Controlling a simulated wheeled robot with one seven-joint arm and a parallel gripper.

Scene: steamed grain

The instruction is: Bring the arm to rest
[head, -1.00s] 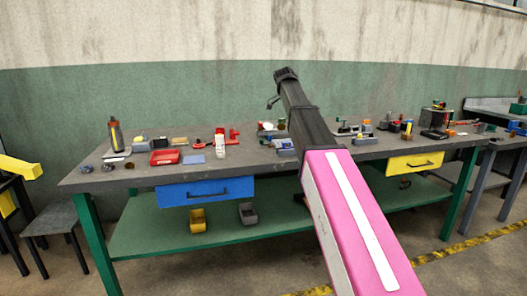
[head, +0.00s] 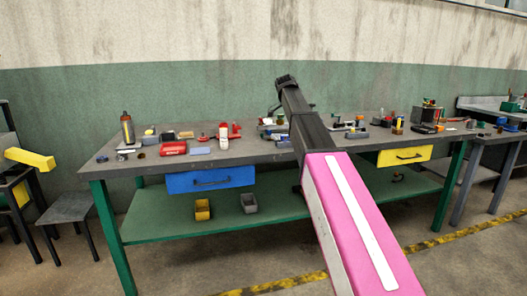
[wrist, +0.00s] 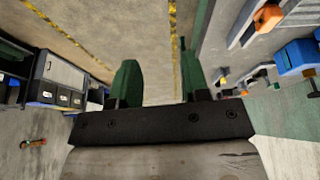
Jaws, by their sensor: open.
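My gripper (wrist: 160,88) shows in the wrist view with its two green fingers apart and nothing between them. Beyond the fingers is bare floor with yellow-black striped tape. In the head view my arm rises from the lower right across the workbench (head: 262,153), with a pink link and a dark end section. The arm's dark end stands above the bench against the green wall band. The gripper's fingers cannot be made out in the head view.
The bench carries a bottle (head: 128,130), a red box (head: 174,148) and several small parts. It has a blue drawer (head: 210,180) and a yellow drawer (head: 404,156). A stool (head: 66,208) stands at left, another table (head: 490,112) at right. The front floor is clear.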

